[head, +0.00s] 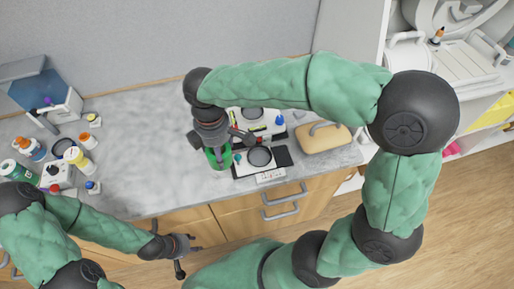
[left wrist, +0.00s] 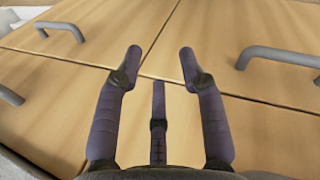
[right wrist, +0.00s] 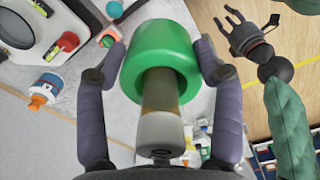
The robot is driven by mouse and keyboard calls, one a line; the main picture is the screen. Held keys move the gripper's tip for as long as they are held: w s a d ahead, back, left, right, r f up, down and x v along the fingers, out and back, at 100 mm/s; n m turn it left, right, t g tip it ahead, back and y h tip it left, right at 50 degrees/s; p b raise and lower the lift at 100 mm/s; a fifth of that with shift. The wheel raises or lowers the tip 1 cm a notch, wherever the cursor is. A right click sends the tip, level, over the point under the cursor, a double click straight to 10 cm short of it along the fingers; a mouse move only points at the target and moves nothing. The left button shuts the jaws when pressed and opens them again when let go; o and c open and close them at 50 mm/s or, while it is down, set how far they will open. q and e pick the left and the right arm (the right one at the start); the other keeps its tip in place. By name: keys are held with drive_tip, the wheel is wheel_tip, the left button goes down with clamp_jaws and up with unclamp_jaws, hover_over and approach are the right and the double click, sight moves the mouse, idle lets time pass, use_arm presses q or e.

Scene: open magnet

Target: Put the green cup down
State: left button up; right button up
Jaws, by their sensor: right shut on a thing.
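The green cup (head: 218,158) is in my right gripper (head: 213,143), over the grey counter near its front edge. In the right wrist view the cup (right wrist: 162,48) sits between the two purple fingers of the right gripper (right wrist: 160,55), which are shut on it. A grey and tan cylindrical part shows in front of the cup there. I cannot tell whether the cup's base touches the counter. My left gripper (head: 181,255) is open and empty in front of the cabinets. Its spread fingers also show in the left wrist view (left wrist: 161,52).
The grey counter (head: 150,150) has bare room left of the cup. Black-and-white devices (head: 262,158) stand close right of it, with a tan case (head: 322,138) beyond. Bottles and small jars (head: 75,157) crowd the left end. Wooden cabinets (head: 235,212) with handles are below.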

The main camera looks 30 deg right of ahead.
drive_tip(key=shift+d+r, duration=0.1)
drive_tip(key=shift+d, duration=0.05)
drive_tip(key=d+f+b, duration=0.1)
drive_tip(key=d+f, duration=0.2)
drive_tip(key=d, duration=0.1)
drive_tip(key=w+d+f+b, duration=0.1)
drive_tip(key=d+f, duration=0.2)
drive_tip(key=d, duration=0.1)
drive_tip(key=d+f+b, duration=0.1)
drive_tip(key=d+f, duration=0.2)
drive_tip(key=d, duration=0.2)
drive_tip(key=shift+w+f+b, duration=0.2)
drive_tip(key=shift+w+b, duration=0.2)
drive_tip(key=shift+d+f+b, duration=0.15)
drive_tip(key=shift+f+b, duration=0.1)
drive_tip(key=shift+f, duration=0.6)
drive_tip(key=shift+d+f+b, duration=0.1)
drive_tip(key=shift+f+b, duration=0.1)
drive_tip(key=shift+f, duration=0.65)
drive_tip(key=shift+f, duration=0.3)
drive_tip(key=o, duration=1.3)
